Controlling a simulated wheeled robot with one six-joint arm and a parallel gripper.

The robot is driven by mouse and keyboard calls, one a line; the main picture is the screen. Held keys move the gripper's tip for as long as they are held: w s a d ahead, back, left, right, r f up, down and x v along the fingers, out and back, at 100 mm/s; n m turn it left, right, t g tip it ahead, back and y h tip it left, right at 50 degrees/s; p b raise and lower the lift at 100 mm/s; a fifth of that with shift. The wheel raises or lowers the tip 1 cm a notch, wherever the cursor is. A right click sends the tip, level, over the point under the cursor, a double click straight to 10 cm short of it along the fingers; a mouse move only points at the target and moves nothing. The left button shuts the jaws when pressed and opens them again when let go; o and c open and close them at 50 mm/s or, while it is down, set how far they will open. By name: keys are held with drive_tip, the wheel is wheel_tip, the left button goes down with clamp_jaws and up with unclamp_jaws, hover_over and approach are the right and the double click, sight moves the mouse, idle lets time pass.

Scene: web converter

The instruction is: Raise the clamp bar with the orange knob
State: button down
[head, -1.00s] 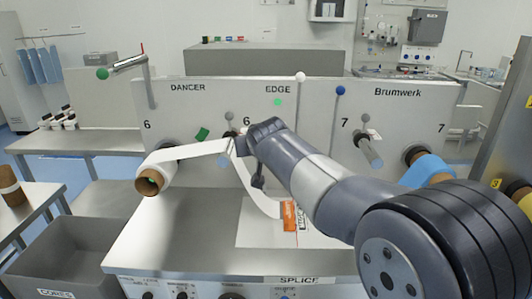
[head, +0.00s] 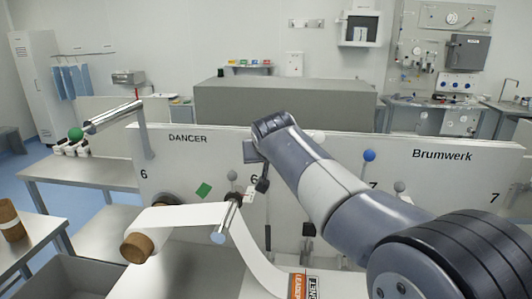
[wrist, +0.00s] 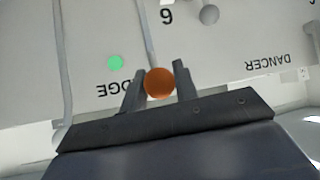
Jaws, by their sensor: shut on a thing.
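The orange knob (wrist: 160,82) is a round ball between the two fingers of my gripper (wrist: 158,88) in the wrist view, and the gripper is shut on it. A thin grey rod (wrist: 148,35) shows behind the knob; I cannot tell whether it belongs to the clamp bar. In the head view my gripper (head: 256,165) is up by the top of the front panel, left of my arm. The knob cannot be made out there, and the clamp bar is not clearly visible.
The white panel (head: 440,180) carries a blue ball knob (head: 369,155) to the right of my arm. White web runs from a brown-core roll (head: 138,247) past a metal roller (head: 228,218).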

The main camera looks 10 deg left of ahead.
drive_tip(key=shift+w+r+g+p, duration=0.15)
drive_tip(key=shift+w+g+p, duration=0.25)
drive_tip(key=shift+w, duration=0.55)
drive_tip(key=shift+w+r+g+p, duration=0.2)
drive_tip(key=shift+w+p, duration=0.3)
drive_tip(key=shift+w, duration=0.45)
drive_tip(key=shift+d, duration=0.1)
drive_tip(key=shift+r, duration=0.1)
drive_tip(key=c, duration=1.1)
unclamp_jaws()
drive_tip(key=shift+w, duration=0.25)
drive_tip(key=shift+c, duration=0.2)
drive_tip(key=shift+s, duration=0.1)
drive_tip(key=b+v, duration=0.2)
drive_tip(key=v, duration=0.8)
drive_tip(key=shift+s+r, duration=0.2)
drive_tip(key=shift+s, duration=0.1)
drive_tip(key=shift+w+f, duration=0.1)
